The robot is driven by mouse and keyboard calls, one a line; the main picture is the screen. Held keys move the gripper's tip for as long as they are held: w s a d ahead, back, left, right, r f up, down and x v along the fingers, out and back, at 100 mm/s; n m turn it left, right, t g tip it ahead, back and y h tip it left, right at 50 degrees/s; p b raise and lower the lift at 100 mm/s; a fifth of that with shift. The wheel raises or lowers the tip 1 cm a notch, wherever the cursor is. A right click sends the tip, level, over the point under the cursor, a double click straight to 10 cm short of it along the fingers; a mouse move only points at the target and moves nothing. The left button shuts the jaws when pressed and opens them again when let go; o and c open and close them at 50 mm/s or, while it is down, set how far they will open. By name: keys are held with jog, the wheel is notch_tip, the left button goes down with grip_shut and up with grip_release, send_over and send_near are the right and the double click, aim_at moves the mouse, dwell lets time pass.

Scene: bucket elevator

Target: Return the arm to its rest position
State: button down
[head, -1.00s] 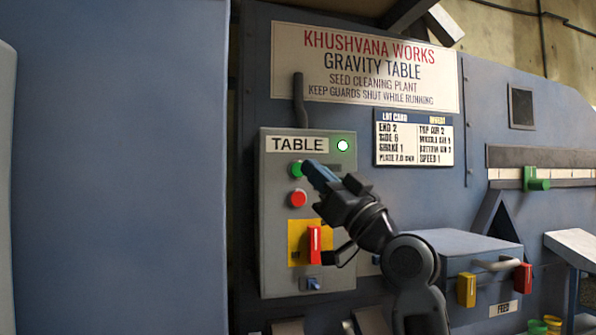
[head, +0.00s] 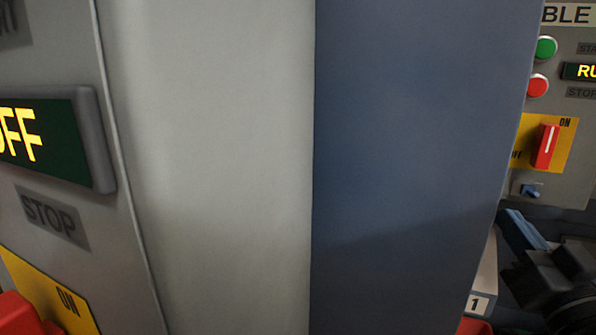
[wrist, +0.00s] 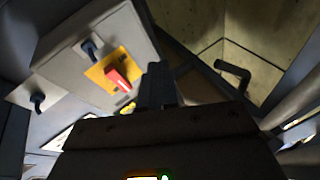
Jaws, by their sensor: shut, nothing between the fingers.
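My gripper (head: 522,230) shows at the lower right of the head view, blue-tipped, its dark body cut off by the picture's edge. Its fingers are shut with nothing between them. In the wrist view the dark closed fingers (wrist: 157,85) point up the picture. A grey box with a red handle (wrist: 118,80) on a yellow plate is to their left. Most of my arm is out of view.
A blue-grey panel (head: 410,140) and a pale cabinet side (head: 215,150) fill the middle of the head view, close by. A near control box at left shows a display (head: 45,135) ending in "FF". A dark bent handle (wrist: 235,72) is right in the wrist view.

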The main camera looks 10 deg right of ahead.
jog(key=s+a+f+n+g+y, duration=0.1)
jog(key=s+a+f+g, duration=0.1)
jog(key=s+a+f, duration=0.6)
jog(key=s+a+f+n+g+y, duration=0.1)
jog(key=s+a+f+g, duration=0.25)
jog(key=s+f, duration=0.8)
jog(key=s+a+n+y, duration=0.2)
jog(key=s+a, duration=0.1)
jog(key=s, duration=1)
jog(key=shift+a+r+g, duration=0.3)
jog(key=shift+a+g, duration=0.05)
jog(key=shift+a, duration=0.05)
dwell(0.4)
